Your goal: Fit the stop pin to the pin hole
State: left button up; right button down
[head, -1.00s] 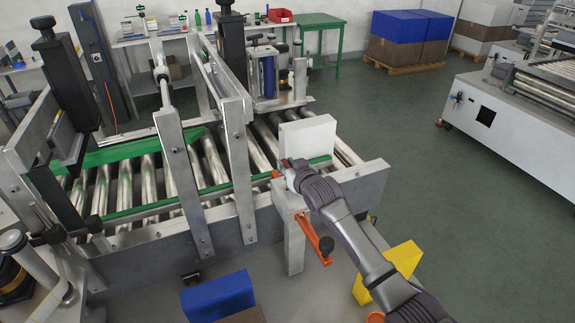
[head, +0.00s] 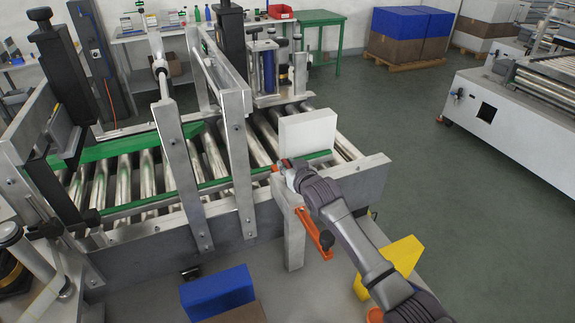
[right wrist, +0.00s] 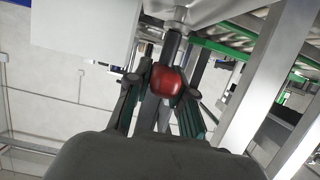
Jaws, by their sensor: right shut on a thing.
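The stop pin (right wrist: 167,82) has a round red knob and a dark shaft. My right gripper (right wrist: 165,95) is shut on the red knob, with one finger on each side. In the right wrist view the shaft points up the picture towards a grey metal part (right wrist: 190,12). I cannot tell whether its tip is in a hole. In the head view my right gripper (head: 287,170) is at the near side rail of the roller conveyor (head: 210,160), close to its right end. The pin hole is not visible. My left gripper is out of view.
A white box (head: 307,135) stands on the conveyor just beyond my right gripper. An orange lever (head: 312,228) is below it beside a grey post (head: 291,235). A blue box (head: 217,292) and a yellow object (head: 400,262) are nearer. Metal uprights stand to the left.

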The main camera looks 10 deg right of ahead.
jog(key=shift+f+b, duration=0.35)
jog(key=shift+f, duration=0.2)
jog(key=c, duration=0.9)
grip_release()
jog(key=shift+c, duration=0.2)
jog(key=v, duration=1.2)
jog(key=shift+s, duration=0.1)
